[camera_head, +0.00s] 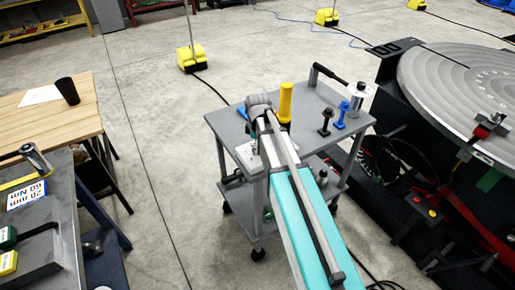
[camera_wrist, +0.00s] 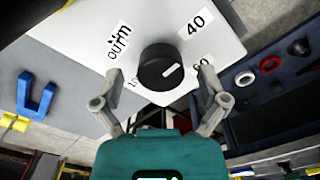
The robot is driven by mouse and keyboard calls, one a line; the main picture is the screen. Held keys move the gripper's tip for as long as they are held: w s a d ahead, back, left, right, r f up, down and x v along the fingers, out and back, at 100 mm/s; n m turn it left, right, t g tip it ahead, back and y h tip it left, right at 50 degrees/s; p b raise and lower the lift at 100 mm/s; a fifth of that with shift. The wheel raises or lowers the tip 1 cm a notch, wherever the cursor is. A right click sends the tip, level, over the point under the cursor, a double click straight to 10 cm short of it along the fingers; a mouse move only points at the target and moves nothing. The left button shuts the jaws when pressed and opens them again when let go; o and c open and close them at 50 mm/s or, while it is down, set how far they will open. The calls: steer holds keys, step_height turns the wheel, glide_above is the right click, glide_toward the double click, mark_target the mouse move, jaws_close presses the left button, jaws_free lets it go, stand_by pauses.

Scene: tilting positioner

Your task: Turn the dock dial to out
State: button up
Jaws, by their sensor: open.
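The dock dial (camera_wrist: 163,67) is a round black knob on a white panel (camera_wrist: 222,32) in the wrist view. A white pointer line on it points right and slightly up, roughly toward the "60" mark. In the head view, my arm reaches over the grey cart and the dial cannot be made out.
The grey cart (camera_head: 225,122) carries a yellow cylinder (camera_head: 286,102) and black and blue fittings close to my arm. A large round positioner table (camera_head: 462,85) stands at right, a wooden table (camera_head: 45,115) at left. The wrist view shows a blue bracket (camera_wrist: 28,105) at left.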

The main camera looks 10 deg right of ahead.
stand_by(0.3)
steer(key=c, duration=1.1)
steer(key=shift+c, duration=0.2)
